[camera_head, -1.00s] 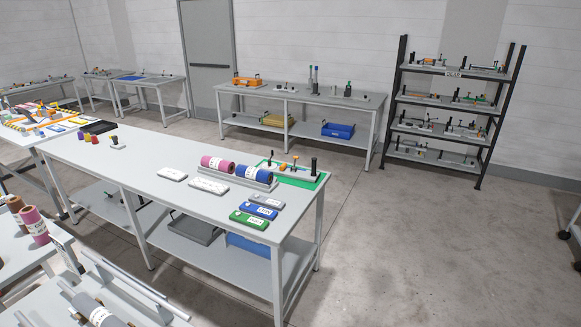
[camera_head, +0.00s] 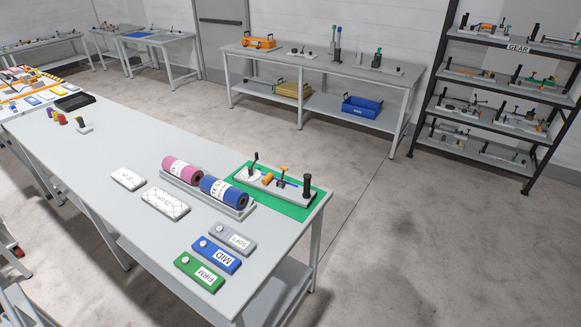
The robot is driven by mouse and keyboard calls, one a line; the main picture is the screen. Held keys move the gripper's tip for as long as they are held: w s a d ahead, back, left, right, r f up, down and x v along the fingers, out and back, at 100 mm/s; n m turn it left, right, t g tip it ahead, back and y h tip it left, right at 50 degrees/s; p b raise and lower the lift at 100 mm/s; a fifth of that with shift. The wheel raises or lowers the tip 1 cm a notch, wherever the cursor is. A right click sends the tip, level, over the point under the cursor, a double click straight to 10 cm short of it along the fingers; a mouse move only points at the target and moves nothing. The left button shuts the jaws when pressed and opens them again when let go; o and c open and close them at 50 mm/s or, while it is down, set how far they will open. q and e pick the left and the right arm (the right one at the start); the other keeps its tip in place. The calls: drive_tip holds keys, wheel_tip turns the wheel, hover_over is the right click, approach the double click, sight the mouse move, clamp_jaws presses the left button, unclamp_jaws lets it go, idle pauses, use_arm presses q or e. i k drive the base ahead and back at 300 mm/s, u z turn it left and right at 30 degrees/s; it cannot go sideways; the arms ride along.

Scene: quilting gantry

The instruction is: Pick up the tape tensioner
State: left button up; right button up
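On the near table (camera_head: 130,185), a long device with a light grey base (camera_head: 290,191) lies on a green mat (camera_head: 242,183) at the far right corner. It carries a black crank at its left, orange parts in the middle and a black upright handle at its right. It looks like the tape tensioner, but no label on it can be read. Similar small devices stand on the back bench and the shelf rack. Neither of my grippers shows in this view.
Beside the mat, a grey tray (camera_head: 238,211) holds a pink roll (camera_head: 182,171) and a blue roll (camera_head: 221,190). SOFT, MID (camera_head: 216,254) and FIRM blocks lie near the front edge. A back bench (camera_head: 300,62) and a GEAR rack (camera_head: 518,47) stand beyond open floor (camera_head: 400,240).

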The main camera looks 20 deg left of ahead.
sight(303, 196)
drive_tip(key=i, duration=0.6)
drive_tip(key=u, duration=2.15)
